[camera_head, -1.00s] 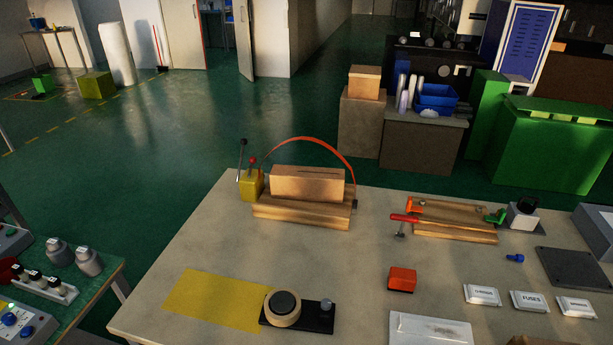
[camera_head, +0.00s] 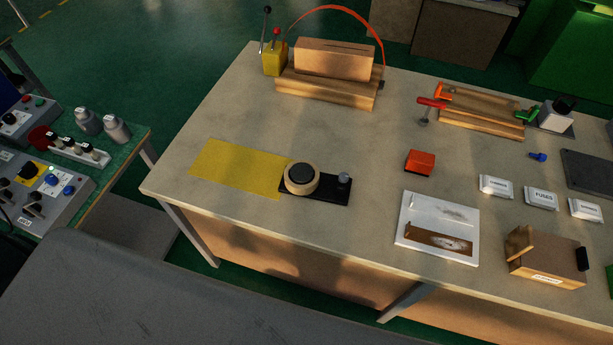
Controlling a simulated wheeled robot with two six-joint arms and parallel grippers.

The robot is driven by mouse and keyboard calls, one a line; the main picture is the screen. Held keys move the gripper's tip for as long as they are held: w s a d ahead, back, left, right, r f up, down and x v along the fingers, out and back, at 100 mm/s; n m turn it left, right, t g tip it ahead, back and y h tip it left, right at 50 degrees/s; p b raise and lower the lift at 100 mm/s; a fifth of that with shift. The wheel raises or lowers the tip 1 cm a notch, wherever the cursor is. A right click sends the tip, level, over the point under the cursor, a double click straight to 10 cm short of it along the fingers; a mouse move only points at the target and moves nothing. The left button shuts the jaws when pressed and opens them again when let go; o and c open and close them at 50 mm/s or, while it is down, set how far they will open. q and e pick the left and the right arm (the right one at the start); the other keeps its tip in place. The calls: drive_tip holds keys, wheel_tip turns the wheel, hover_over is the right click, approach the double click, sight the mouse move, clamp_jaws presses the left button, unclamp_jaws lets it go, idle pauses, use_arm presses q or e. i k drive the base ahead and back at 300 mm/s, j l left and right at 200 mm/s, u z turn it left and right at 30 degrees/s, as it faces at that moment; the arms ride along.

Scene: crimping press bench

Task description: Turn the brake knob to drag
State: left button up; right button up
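A black base plate (camera_head: 313,193) lies on the bench top near its front edge. A tan ring with a dark round centre (camera_head: 300,178) sits on the plate's left part. A small grey knob (camera_head: 344,179) stands upright at its right end and may be the brake knob. Its markings and setting are too small to read. Nothing touches the knob. Neither of my grippers is in view.
A yellow mat (camera_head: 240,169) lies left of the plate. An orange-red block (camera_head: 420,162), a white tray (camera_head: 436,230) and a wooden box (camera_head: 545,262) are to the right. A control panel (camera_head: 45,195) stands on the left table. The bench (camera_head: 370,140) is clear behind the plate.

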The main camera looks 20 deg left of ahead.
sight(344, 176)
drive_tip(key=k+l+z, duration=0.5)
drive_tip(key=k+l, duration=0.2)
drive_tip(key=l, duration=0.1)
